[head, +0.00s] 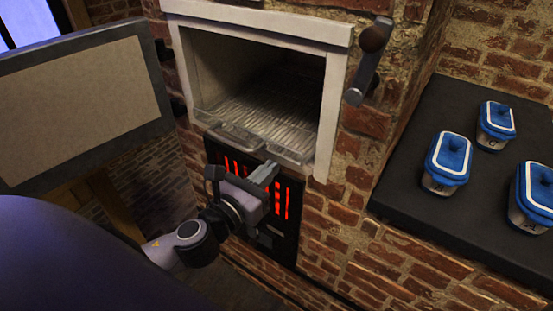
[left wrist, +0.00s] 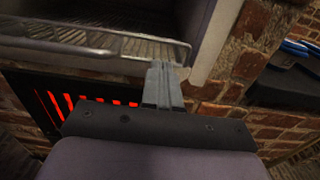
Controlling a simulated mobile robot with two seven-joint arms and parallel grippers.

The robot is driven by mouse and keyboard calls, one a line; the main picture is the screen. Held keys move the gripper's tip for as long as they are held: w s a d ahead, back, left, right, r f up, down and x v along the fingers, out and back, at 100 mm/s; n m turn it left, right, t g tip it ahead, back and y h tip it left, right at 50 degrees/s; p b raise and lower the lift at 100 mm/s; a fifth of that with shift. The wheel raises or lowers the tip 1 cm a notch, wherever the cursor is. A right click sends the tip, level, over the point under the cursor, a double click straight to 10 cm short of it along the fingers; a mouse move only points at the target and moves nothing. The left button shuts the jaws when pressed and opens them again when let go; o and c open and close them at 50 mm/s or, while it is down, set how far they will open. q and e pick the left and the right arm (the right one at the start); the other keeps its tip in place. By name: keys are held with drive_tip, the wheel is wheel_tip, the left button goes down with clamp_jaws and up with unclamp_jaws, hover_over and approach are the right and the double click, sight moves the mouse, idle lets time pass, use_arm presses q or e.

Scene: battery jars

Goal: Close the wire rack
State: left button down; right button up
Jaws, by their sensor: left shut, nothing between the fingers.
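The wire rack (head: 268,117) lies inside the white-framed oven opening in the brick wall. Its front edge with a handle (head: 236,137) sits at the mouth of the opening and seems to stick out slightly. In the left wrist view the rack's front rail (left wrist: 100,42) runs across the top. My left gripper (head: 268,170) is shut and empty, just below and in front of the rack's front edge. In the left wrist view its fingertips (left wrist: 163,70) appear close to the rail's right end; I cannot tell whether they touch. My right gripper is not in view.
The oven door (head: 84,105) stands wide open at the left. A glowing red grille (head: 283,198) is below the opening. A handle (head: 368,62) is on the wall at the right. A dark counter (head: 420,120) at the right holds several blue-lidded jars (head: 447,160).

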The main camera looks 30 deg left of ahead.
sight(300, 142)
use_arm(q)
drive_tip(key=shift+w+d, duration=0.15)
drive_tip(key=shift+w, duration=1.6)
drive_tip(key=shift+w+r+p, duration=0.1)
drive_tip(key=shift+w+p, duration=0.3)
drive_tip(key=shift+w, duration=0.1)
drive_tip(key=w, duration=0.5)
drive_tip(key=w+p, duration=0.1)
drive_tip(key=w, duration=0.2)
drive_tip(key=shift+d, duration=0.35)
drive_tip(key=shift+w, duration=0.3)
drive_tip(key=shift+r, duration=0.15)
drive_tip(key=shift+a, duration=0.1)
